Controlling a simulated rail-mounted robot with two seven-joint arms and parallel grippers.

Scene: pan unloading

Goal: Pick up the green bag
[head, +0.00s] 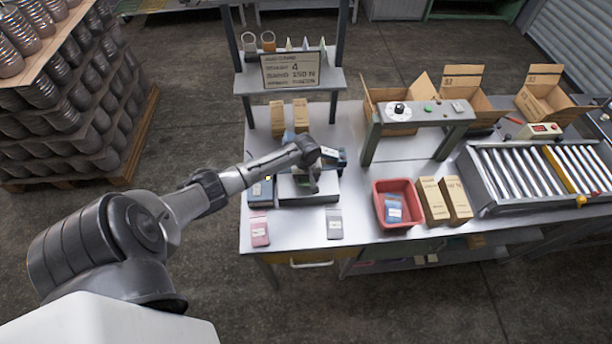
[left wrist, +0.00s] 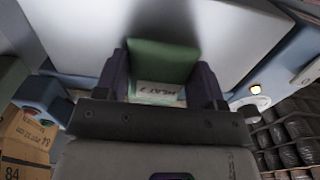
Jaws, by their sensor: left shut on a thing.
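The green bag (left wrist: 163,60) with a white label shows in the left wrist view, between the two fingers of my left gripper (left wrist: 163,82). The gripper is shut on it. In the head view my left gripper (head: 313,180) is over the metal pan (head: 308,199) of the weighing station, and the arm and hand mostly hide the bag. I cannot tell whether the bag touches the pan. My right gripper is not in view.
A pink bag (head: 260,231) and a grey bag (head: 334,224) lie at the table's front. A red bin (head: 381,216) holds a blue bag (head: 393,208). Brown cartons (head: 433,201) stand beside it. A sign shelf (head: 290,82) rises behind; a roller conveyor (head: 510,178) is at right.

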